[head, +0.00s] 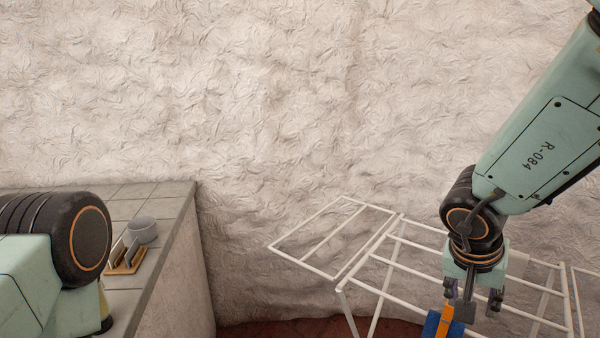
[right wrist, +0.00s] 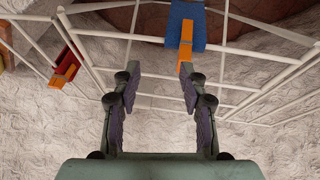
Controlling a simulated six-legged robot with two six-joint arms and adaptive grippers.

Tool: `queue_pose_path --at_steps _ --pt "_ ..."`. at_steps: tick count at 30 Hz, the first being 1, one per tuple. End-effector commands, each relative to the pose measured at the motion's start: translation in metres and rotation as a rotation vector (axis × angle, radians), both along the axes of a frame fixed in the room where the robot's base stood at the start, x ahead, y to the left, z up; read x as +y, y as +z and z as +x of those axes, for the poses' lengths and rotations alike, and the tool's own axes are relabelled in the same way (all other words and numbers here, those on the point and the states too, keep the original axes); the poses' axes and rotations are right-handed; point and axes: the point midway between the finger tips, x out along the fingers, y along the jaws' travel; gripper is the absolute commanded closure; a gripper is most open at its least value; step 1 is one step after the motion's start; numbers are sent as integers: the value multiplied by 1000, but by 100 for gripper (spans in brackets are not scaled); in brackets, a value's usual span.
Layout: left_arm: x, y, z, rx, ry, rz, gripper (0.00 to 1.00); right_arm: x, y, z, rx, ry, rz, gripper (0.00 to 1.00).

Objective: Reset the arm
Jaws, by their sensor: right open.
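My right arm hangs down from the upper right in the head view. Its gripper (head: 472,300) points down over the white drying rack (head: 308,266). In the right wrist view the gripper (right wrist: 160,73) is open, with nothing between its fingers. A blue cloth (right wrist: 187,22) with an orange clip (right wrist: 186,48) is on the rack just beyond one fingertip. The blue cloth (head: 431,324) and orange clip (head: 446,321) also show at the bottom of the head view. My left arm is at the lower left over the counter; its gripper is not seen.
A red item with an orange clip (right wrist: 64,72) is on the drying rack in the wrist view. A rough pale wall (head: 270,90) closes the back.

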Motion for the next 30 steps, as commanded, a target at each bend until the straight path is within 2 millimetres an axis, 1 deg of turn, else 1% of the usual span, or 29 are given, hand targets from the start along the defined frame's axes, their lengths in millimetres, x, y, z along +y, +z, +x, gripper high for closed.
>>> queue_pose_path --at_steps 1,3,9,15,19,23,24,26,29,30 --pt "0 -5 0 0 0 0 57 -7 -23 -10 41 10 -35 57" --pt "0 -8 0 1 0 0 57 -17 -45 -20 80 28 -87 57" --pt "0 -17 0 0 0 0 57 -37 -104 -46 159 108 -203 57" --pt "0 -26 0 0 0 0 57 -44 -160 -72 203 224 -261 57" --pt "0 -32 0 0 0 0 57 -40 -197 -90 218 309 -257 57" --pt "0 -38 0 0 0 0 57 -29 -235 -112 230 394 -219 57" --pt "0 -40 0 0 0 0 57 -25 -246 -120 233 419 -200 57" --pt "0 -42 0 0 0 0 57 -17 -263 -133 237 456 -166 57" --pt "0 -47 0 0 0 0 57 0 -289 -158 250 512 -91 57" --pt "0 -49 0 0 0 0 57 7 -299 -169 257 532 -56 57"
